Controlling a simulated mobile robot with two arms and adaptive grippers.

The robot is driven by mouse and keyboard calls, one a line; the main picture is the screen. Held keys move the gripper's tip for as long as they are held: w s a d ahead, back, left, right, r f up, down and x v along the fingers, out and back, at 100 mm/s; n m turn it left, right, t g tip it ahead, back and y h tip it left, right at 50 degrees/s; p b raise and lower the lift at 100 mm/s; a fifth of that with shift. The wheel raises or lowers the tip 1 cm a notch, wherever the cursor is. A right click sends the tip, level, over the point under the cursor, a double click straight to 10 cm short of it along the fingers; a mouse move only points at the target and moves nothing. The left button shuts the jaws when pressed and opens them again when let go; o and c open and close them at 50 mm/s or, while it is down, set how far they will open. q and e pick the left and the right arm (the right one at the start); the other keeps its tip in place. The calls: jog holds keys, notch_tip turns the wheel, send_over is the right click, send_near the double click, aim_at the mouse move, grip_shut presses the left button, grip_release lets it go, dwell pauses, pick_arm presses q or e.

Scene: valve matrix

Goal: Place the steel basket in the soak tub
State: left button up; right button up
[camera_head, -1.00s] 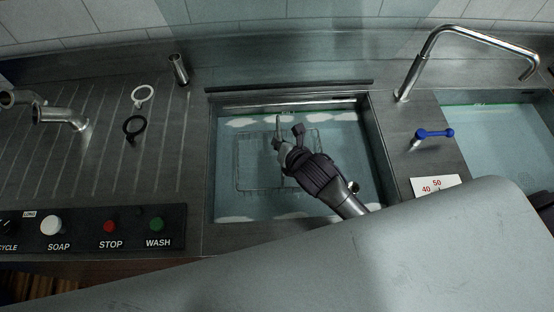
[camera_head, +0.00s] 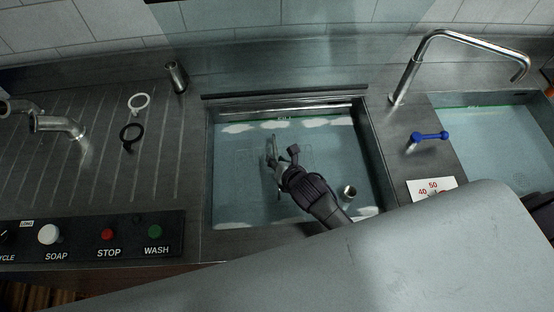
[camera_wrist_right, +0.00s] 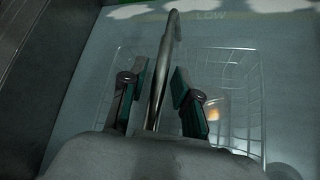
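The steel basket (camera_wrist_right: 246,88) shows in the right wrist view as a wire grid under the water. Its upright handle (camera_wrist_right: 160,70) stands between my fingers. In the head view only a faint outline of the basket shows in the soak tub (camera_head: 213,170), left of and under my right gripper. My right gripper (camera_head: 282,155) is over the tub, low near the water. In the right wrist view its two fingers (camera_wrist_right: 158,98) are apart, one on each side of the handle, with a visible gap. My left gripper is not in view.
A short steel pipe (camera_head: 350,191) stands in the tub's right part. A blue lever (camera_head: 429,136) and tall faucet (camera_head: 411,67) are to the right, beside a second basin (camera_head: 500,150).

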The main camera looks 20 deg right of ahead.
jog(key=shift+r, duration=0.1)
jog(key=v, duration=1.2)
jog(key=shift+b, duration=0.4)
